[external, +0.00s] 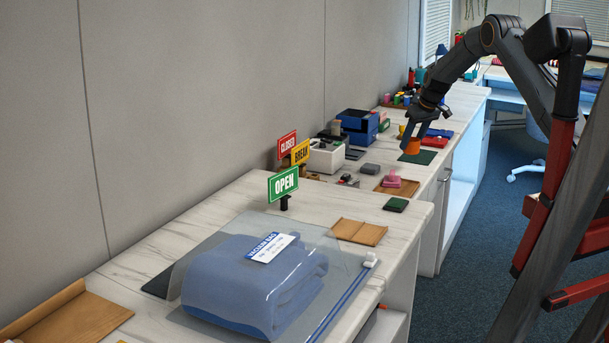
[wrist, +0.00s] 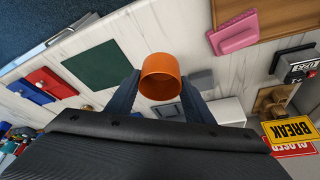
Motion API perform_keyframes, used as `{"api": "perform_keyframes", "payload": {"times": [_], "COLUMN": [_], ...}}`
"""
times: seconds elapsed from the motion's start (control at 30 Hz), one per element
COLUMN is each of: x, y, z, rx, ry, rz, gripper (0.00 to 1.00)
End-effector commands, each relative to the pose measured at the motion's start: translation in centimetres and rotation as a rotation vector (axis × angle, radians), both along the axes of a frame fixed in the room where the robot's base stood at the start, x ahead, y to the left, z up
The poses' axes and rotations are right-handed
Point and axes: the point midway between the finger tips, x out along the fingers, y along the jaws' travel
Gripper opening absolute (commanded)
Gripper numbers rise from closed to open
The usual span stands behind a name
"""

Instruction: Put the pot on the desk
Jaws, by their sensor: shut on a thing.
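The pot is a small orange cup (external: 412,146). It also shows in the wrist view (wrist: 161,78), between the two dark fingers. My gripper (external: 413,138) is shut on the pot and points down over the counter (external: 455,117). In the external view the pot appears over or at the dark green mat (external: 418,157); in the wrist view the mat (wrist: 101,65) lies to the left of the pot. I cannot tell whether the pot touches the surface. A desk with a pale blue front (external: 507,90) stands at the far back right.
OPEN (external: 283,183), BREAK and CLOSED signs stand nearer. A blue chair (external: 535,135) is by the desk. Carpet (external: 490,230) lies right of the counter.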

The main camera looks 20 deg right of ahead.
Motion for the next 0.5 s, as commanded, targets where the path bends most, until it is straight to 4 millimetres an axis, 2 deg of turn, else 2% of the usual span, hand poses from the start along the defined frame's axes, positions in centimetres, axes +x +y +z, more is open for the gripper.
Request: {"api": "perform_keyframes", "payload": {"times": [0.1, 0.37, 0.5], "x": [-0.1, -0.1, -0.1], "y": [0.1, 0.1, 0.1], "z": [-2.0, -4.2, -6.0], "rx": [0.0, 0.0, 0.0], "ry": [0.002, 0.001, 0.003], "rz": [0.002, 0.002, 0.004], "gripper": [0.25, 0.25, 0.25]}}
